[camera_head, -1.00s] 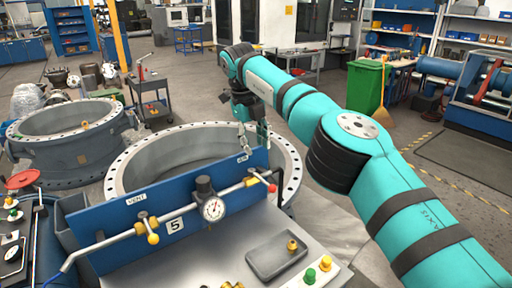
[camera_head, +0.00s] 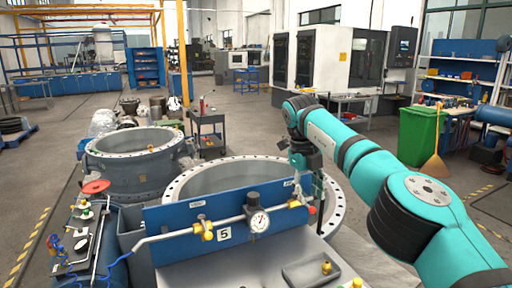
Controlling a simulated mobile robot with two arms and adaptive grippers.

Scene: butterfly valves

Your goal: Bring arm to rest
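My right arm reaches in from the right over the large grey flanged valve ring (camera_head: 215,176). My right gripper (camera_head: 304,178) hangs down at the ring's right side, behind the blue panel marked 5 (camera_head: 178,216). The gripper is small and dark here, and its fingers cannot be made out clearly. The panel carries a pipe with a round gauge (camera_head: 258,222), yellow fittings (camera_head: 204,229) and a red-tipped end at the right. My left gripper is not in view.
A second flanged ring (camera_head: 135,160) stands at the left. A dark tool cart (camera_head: 209,133) is behind it. A green bin (camera_head: 420,132) and a broom (camera_head: 435,165) stand at the right. A steel worktop with a small tray (camera_head: 315,272) lies in front. Open floor stretches behind the rings.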

